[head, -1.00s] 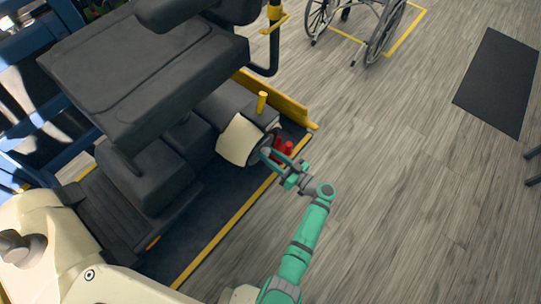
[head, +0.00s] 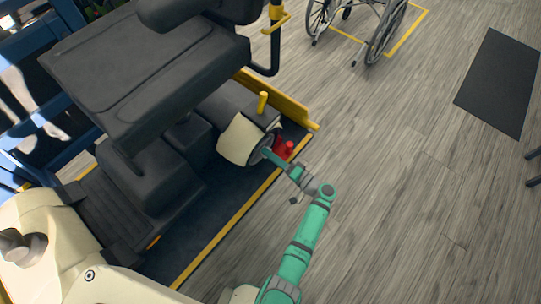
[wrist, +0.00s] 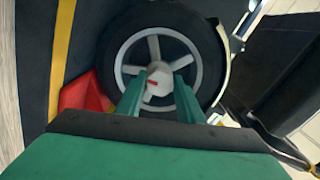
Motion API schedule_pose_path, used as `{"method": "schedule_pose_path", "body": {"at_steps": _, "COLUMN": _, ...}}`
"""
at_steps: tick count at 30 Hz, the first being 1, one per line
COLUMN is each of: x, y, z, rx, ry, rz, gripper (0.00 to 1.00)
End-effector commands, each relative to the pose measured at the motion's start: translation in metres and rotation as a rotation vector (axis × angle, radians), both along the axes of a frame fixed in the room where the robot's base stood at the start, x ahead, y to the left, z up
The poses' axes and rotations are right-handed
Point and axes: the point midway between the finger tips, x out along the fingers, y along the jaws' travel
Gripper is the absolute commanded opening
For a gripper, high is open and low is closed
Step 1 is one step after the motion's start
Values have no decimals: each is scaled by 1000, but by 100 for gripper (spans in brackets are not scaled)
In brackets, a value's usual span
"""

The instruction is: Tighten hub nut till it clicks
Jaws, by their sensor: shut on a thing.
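The scooter wheel (wrist: 205,45) has a black tyre and a grey spoked rim in the wrist view. The hub nut (wrist: 159,72) is a pale hexagonal piece with a red mark at the wheel's centre. My gripper (wrist: 157,88) has its two green fingers on either side of the nut and is shut on it. In the head view my gripper (head: 268,154) reaches the wheel (head: 262,147) from the lower right. The nut is hidden there. The wheel sits under a cream fender (head: 238,140) on the scooter.
A red object (head: 284,149) lies beside the wheel, close to my gripper; it also shows in the wrist view (wrist: 82,94). The scooter's dark seat (head: 145,70) overhangs at upper left. A yellow-edged platform (head: 225,232) is underneath. Open floor (head: 420,200) lies to the right.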

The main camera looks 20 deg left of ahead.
Motion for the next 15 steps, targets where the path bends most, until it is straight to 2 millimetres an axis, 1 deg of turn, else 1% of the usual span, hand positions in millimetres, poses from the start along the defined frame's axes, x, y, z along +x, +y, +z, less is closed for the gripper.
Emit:
{"method": "schedule_pose_path", "body": {"at_steps": 6, "x": -1, "y": 0, "z": 0, "rx": 66, "ry": 179, "rz": 1, "gripper": 11}}
{"method": "schedule_pose_path", "body": {"at_steps": 15, "x": -1, "y": 0, "z": 0, "rx": 131, "ry": 359, "rz": 1, "gripper": 11}}
